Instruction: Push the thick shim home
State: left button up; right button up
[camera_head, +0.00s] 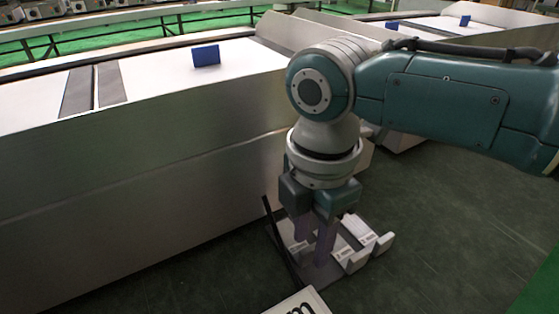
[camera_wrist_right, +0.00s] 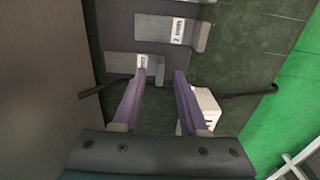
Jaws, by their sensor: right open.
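My right gripper (camera_head: 314,252) points down over a low grey rack (camera_head: 277,225) on the floor, its two purple fingers apart with nothing visible between them. Grey plates with white printed labels sit in the rack: one labelled plate (camera_head: 357,258) lies right of the fingers, and another (camera_head: 358,226) behind it. In the right wrist view, one labelled plate (camera_wrist_right: 152,79) is just ahead of the open fingertips (camera_wrist_right: 158,75) and a second (camera_wrist_right: 201,38) lies farther off. I cannot tell which is the thick shim, or whether a finger touches one. My left gripper is out of view.
A long metal cabinet (camera_head: 130,175) stands close behind and left of the rack, with a blue block (camera_head: 205,55) on top. A white box with black lettering (camera_head: 299,304) is in front of the rack. Dark green floor (camera_head: 440,255) to the right is clear.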

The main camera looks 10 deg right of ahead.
notch_tip(320, 180, up, 9)
jog(key=p, duration=0.3)
